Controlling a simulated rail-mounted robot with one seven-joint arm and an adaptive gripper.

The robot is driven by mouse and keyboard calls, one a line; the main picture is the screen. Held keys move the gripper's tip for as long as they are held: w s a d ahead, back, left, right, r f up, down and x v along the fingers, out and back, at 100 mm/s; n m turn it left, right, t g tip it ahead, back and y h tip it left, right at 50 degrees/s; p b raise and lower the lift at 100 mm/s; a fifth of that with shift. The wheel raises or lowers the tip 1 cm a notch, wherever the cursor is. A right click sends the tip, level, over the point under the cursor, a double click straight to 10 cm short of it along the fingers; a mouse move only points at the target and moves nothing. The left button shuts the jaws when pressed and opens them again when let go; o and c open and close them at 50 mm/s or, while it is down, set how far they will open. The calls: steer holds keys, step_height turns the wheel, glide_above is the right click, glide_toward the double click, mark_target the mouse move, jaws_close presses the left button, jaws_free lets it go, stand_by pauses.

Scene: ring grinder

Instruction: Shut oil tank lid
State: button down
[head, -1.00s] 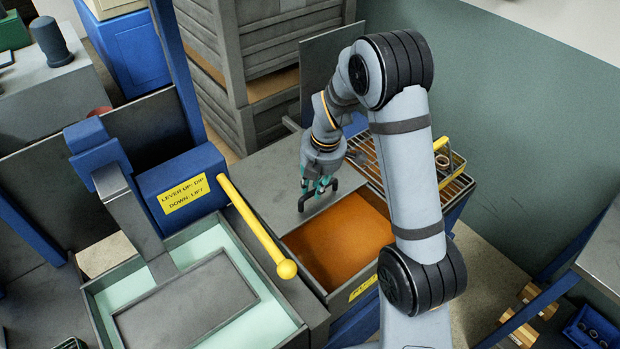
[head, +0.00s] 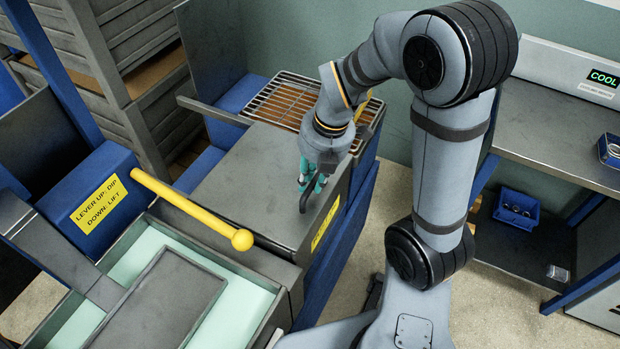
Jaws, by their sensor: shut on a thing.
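The oil tank lid (head: 243,190) is a flat grey plate. It lies over the oil tank, and no orange oil shows in the tank opening. Its dark handle (head: 304,203) stands at the lid's front right end, by the yellow label (head: 325,223). My gripper (head: 312,188) has teal fingers and is shut on the handle. The fingertips are partly hidden by the handle and my wrist. Whether the lid touches the front rim cannot be told.
A wire rack (head: 290,104) stands behind the lid. A shelf bench (head: 560,140) is at the right.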

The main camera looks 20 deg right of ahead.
steer(key=shift+s+d, duration=0.1)
steer(key=shift+s, duration=0.05)
steer(key=c, duration=1.6)
jaws_free()
steer(key=shift+s+d, duration=0.1)
steer(key=shift+o, duration=0.2)
steer(key=shift+r, duration=0.3)
step_height(320, 180, up, 11)
steer(key=s+d, duration=0.1)
steer(key=shift+s+d, duration=0.2)
steer(key=shift+d, duration=0.15)
